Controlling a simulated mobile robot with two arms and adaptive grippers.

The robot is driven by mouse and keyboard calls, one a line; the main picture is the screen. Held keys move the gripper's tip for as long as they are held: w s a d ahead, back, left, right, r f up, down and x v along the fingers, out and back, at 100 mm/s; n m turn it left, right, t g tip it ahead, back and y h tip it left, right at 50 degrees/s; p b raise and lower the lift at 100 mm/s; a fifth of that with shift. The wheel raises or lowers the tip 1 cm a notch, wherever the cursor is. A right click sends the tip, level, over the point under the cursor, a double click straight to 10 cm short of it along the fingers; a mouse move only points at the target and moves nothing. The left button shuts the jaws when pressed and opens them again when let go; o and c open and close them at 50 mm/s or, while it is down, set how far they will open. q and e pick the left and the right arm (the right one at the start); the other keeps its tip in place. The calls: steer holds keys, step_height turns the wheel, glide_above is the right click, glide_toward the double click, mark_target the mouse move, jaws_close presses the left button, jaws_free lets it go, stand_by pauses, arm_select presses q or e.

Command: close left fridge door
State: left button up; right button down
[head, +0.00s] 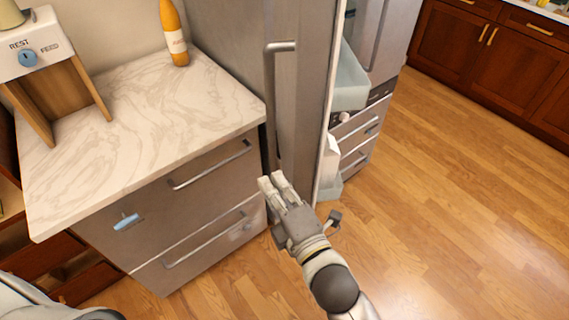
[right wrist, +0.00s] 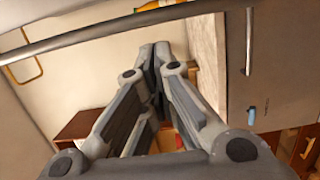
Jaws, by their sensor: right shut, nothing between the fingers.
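The left fridge door (head: 306,110) stands open, seen nearly edge-on in the middle of the head view. Its long metal handle (head: 281,47) is on the left face, and pale inner bins (head: 350,82) show on its right side. My right gripper (head: 270,182) is shut and empty, low in front of the door's left face; I cannot tell whether it touches the door. In the right wrist view its closed fingers (right wrist: 152,62) point away, and a metal bar like the door handle (right wrist: 100,33) crosses the upper left. My left gripper is not in view.
A marble counter (head: 130,130) over grey drawers (head: 190,215) stands left of the door, with an orange bottle (head: 174,35) and a dispenser (head: 40,50) on it. Another fridge part with drawers (head: 365,130) is behind. Wooden floor (head: 450,200) is clear at right.

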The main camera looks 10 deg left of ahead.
mark_target(275, 155)
steer(key=shift+w+d+p, duration=0.2)
steer(key=shift+w+p, duration=0.25)
steer(key=shift+w, duration=0.3)
steer(key=shift+w+d+p, duration=0.2)
steer(key=shift+w+p, duration=0.2)
steer(key=shift+w, duration=0.35)
steer(key=shift+w+d+p, duration=0.2)
steer(key=shift+w+p, duration=0.25)
steer(key=shift+w, duration=0.3)
steer(key=shift+a, duration=0.1)
